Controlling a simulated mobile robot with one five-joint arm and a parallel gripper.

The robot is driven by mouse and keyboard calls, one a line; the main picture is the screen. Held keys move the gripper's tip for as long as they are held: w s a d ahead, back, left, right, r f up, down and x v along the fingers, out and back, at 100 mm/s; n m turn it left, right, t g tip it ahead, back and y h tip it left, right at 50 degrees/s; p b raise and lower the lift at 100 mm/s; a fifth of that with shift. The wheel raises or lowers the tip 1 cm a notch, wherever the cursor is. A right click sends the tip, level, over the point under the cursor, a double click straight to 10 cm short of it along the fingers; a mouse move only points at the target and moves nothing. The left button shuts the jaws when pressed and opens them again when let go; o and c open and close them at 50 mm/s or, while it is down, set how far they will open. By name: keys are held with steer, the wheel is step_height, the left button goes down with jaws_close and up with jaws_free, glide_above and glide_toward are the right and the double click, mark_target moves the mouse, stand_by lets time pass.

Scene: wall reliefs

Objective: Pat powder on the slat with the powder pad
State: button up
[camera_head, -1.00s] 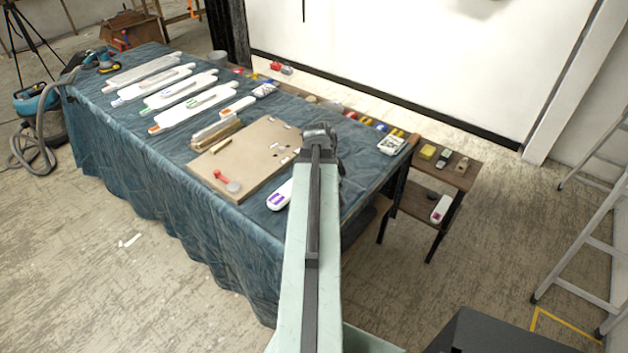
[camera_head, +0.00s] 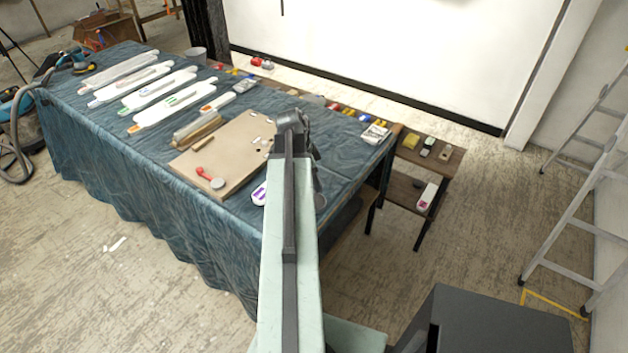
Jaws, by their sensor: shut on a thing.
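My gripper (camera_head: 292,124) is at the far end of my arm, over the right part of the cloth-covered table. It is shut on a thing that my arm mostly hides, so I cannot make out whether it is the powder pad. Several long pale slats (camera_head: 162,92) with coloured marks lie at the left of the table. A white piece with a purple label (camera_head: 260,193) shows partly from behind my arm. I cannot tell which slat the task means.
A tan board (camera_head: 235,150) lies left of my gripper, with a red-handled grey disc (camera_head: 211,178) on its near corner. A small wooden shelf (camera_head: 407,190) stands right of the table, and a ladder (camera_head: 590,190) farther right. The floor between them is clear.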

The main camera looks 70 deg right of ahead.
steer(key=shift+f+b, duration=2.8)
steer(key=shift+f, duration=0.1)
steer(key=shift+f+b, duration=0.55)
step_height(320, 180, up, 7)
steer(key=p, duration=0.7)
steer(key=shift+r, duration=0.1)
